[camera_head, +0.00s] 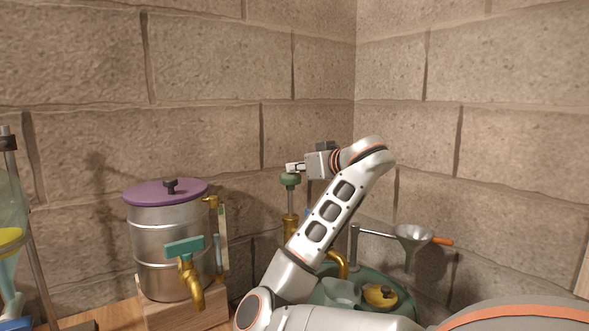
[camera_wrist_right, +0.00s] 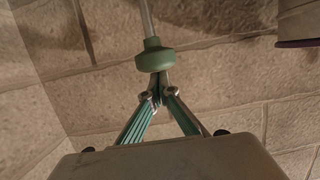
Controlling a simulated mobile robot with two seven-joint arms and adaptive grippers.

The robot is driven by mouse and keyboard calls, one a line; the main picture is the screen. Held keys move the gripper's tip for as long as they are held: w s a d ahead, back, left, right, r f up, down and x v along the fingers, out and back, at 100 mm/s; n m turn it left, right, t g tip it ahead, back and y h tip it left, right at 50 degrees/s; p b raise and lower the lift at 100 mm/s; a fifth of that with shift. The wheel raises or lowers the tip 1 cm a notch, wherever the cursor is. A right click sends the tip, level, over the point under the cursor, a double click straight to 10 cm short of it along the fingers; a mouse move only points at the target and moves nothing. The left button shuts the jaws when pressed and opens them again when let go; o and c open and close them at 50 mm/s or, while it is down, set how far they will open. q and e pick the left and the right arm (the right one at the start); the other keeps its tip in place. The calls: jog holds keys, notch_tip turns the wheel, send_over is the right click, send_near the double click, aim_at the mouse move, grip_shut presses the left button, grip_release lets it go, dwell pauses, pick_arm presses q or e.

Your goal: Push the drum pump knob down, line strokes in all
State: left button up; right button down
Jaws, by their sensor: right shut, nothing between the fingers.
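The green pump knob (camera_head: 290,179) tops a thin grey rod (camera_head: 291,201) that rises from a brass pump body (camera_head: 290,226). The rod stands well out of the body. My right gripper (camera_head: 292,168) is shut and empty, with its fingertips just above the knob in the head view. In the wrist view the knob (camera_wrist_right: 154,58) is right in front of the closed fingertips (camera_wrist_right: 158,86); I cannot tell whether they touch. My right arm hides part of the pump and drum. My left gripper is not in view.
The green drum (camera_head: 375,278) carries a yellow cap (camera_head: 380,296). A funnel (camera_head: 414,236) stands behind at right. A steel pot with a purple lid (camera_head: 165,192) and teal-handled tap (camera_head: 184,248) stands left. Stone walls close in behind.

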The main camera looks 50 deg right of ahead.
aim_at(292, 196)
notch_tip(292, 196, down, 6)
jog(key=shift+w+f+b, duration=0.1)
jog(key=shift+w+b, duration=0.05)
jog(key=shift+b, duration=0.9)
jog(key=shift+f+b, duration=0.35)
jog(key=shift+f, duration=0.6)
jog(key=r, duration=0.2)
jog(key=r+p, duration=0.2)
jog(key=r, duration=0.1)
jog(key=shift+s+a+r, duration=0.1)
jog(key=shift+s+r, duration=0.2)
jog(key=shift+r, duration=0.05)
jog(key=p+v, duration=0.4)
jog(key=v, duration=0.4)
jog(key=shift+s+f, duration=0.15)
jog(key=shift+s, duration=0.4)
jog(key=shift+s+a+f, duration=0.1)
jog(key=shift+s+a, duration=0.1)
jog(key=shift+s, duration=0.1)
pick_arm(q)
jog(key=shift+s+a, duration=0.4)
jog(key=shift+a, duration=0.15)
